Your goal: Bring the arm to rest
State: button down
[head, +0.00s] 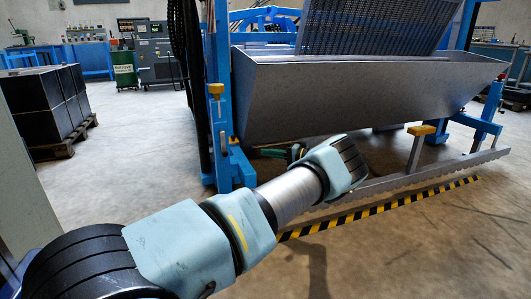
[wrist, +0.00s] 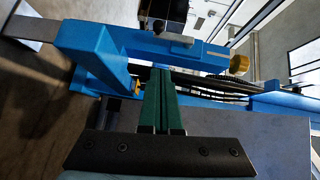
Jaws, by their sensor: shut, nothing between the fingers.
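My arm (head: 290,195) reaches from the lower left of the head view towards the machine's left end, with its wrist bent in front of the grey trough. My gripper (wrist: 162,75) shows in the wrist view as two long green fingers lying side by side, shut with nothing between them. Their tips lie in front of a blue frame member in that picture; I cannot tell whether they touch it. In the head view the gripper is mostly hidden behind the wrist, with a bit of green showing low beside the blue post.
The grey trough (head: 350,100) hangs on a blue frame (head: 220,90) just beyond my arm. A grey toothed rail (head: 430,175) and a yellow-black floor stripe (head: 400,205) run below. Black crates (head: 45,105) stand on a pallet at left. Floor between them is open.

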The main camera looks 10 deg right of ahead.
jog(key=s+a+r+n+g+h+p, duration=0.1)
jog(key=s+a+g+h, duration=0.15)
jog(key=a, duration=0.55)
jog(key=s+a+r+n+g+h, duration=0.15)
jog(key=a+g, duration=0.25)
jog(key=a, duration=0.4)
jog(key=s+a+r+n+g+h+p, duration=0.1)
jog(key=s+a+n+g, duration=0.15)
jog(key=a, duration=0.55)
jog(key=s+a+r+h+p, duration=0.1)
jog(key=s+r+h, duration=0.2)
jog(key=s, duration=0.7)
jog(key=s+a+r+h+p, duration=0.1)
jog(key=s+r+h, duration=0.2)
jog(key=s, duration=0.6)
jog(key=s+a+r+h+p, duration=0.1)
jog(key=s+r+h, duration=0.25)
jog(key=s, duration=0.65)
notch_tip(320, 180, up, 38)
jog(key=p, duration=3.8)
jog(key=shift+w+d+y, duration=0.15)
jog(key=shift+y, duration=0.2)
